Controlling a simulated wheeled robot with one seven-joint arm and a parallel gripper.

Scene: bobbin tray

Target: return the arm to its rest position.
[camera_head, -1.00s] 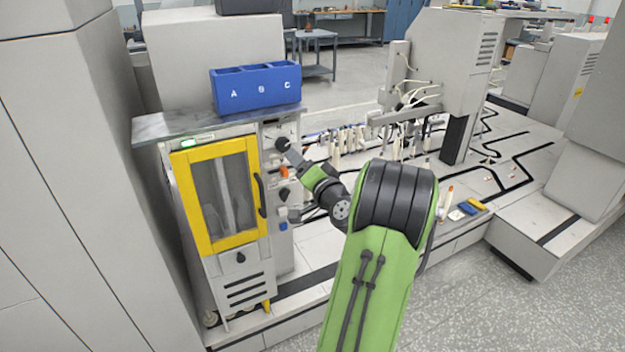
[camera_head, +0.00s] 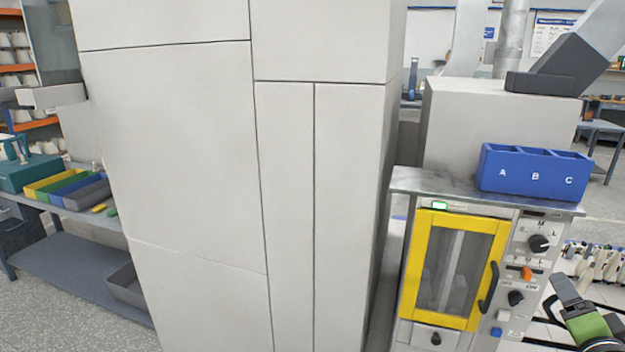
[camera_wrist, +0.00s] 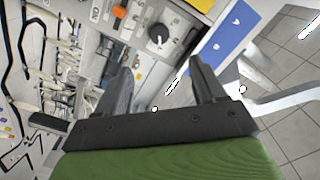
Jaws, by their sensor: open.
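My gripper (camera_wrist: 162,75) shows in the wrist view with its two dark fingers spread and nothing between them. In the head view, part of my gripper (camera_head: 562,290) and green wrist shows at the lower right edge; the rest of the arm is out of frame. The gripper is right of and below the upper black knob (camera_head: 538,243) on the machine's control panel, apart from it in the picture. The wrist view shows that knob (camera_wrist: 159,35) beyond the fingers, at an angle.
The machine has a yellow-framed door (camera_head: 420,265), which looks shut. A blue bin marked A, B, C (camera_head: 510,185) stands on its metal top (camera_head: 440,184). A tall grey cabinet (camera_head: 190,150) fills the middle. A shelf table (camera_head: 75,270) with coloured trays stands left.

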